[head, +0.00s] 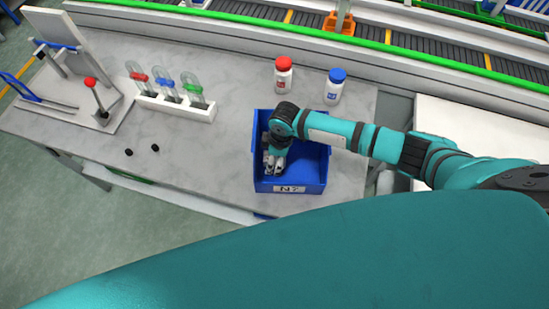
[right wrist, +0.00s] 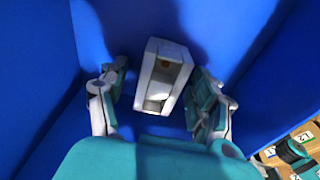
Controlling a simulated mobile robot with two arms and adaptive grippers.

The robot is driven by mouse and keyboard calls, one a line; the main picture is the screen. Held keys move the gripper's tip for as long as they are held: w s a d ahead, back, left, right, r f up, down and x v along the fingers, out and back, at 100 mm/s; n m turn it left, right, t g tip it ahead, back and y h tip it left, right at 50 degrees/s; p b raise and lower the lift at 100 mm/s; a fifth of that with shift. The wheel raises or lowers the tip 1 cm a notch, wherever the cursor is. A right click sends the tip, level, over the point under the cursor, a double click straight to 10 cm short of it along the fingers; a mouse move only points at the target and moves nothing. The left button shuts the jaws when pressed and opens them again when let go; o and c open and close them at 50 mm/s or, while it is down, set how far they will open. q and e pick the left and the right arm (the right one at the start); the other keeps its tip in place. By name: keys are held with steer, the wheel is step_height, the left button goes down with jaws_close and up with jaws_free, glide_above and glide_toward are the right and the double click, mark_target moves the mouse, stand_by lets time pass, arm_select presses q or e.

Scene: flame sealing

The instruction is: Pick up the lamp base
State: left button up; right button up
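The lamp base looks like a small white-grey block with a recessed face (right wrist: 163,75) in the right wrist view. It lies inside the blue bin (head: 290,187), which also fills the right wrist view (right wrist: 40,60). My right gripper (head: 273,165) reaches down into the bin's left part in the head view. In the right wrist view my right gripper (right wrist: 161,80) is open, one finger on each side of the block. A blue gap shows at the left finger; the right finger is very close, and contact is unclear. In the head view the gripper hides the block. My left gripper is out of view.
Red-capped (head: 283,75) and blue-capped (head: 334,87) bottles stand behind the bin. A white rack (head: 175,106) with coloured-base glass pieces stands left. Farther left is a red-knobbed stand (head: 97,100). The bin walls surround my gripper.

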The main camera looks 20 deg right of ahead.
steer(key=c, duration=1.1)
steer(key=shift+c, duration=0.4)
steer(key=shift+r, duration=0.2)
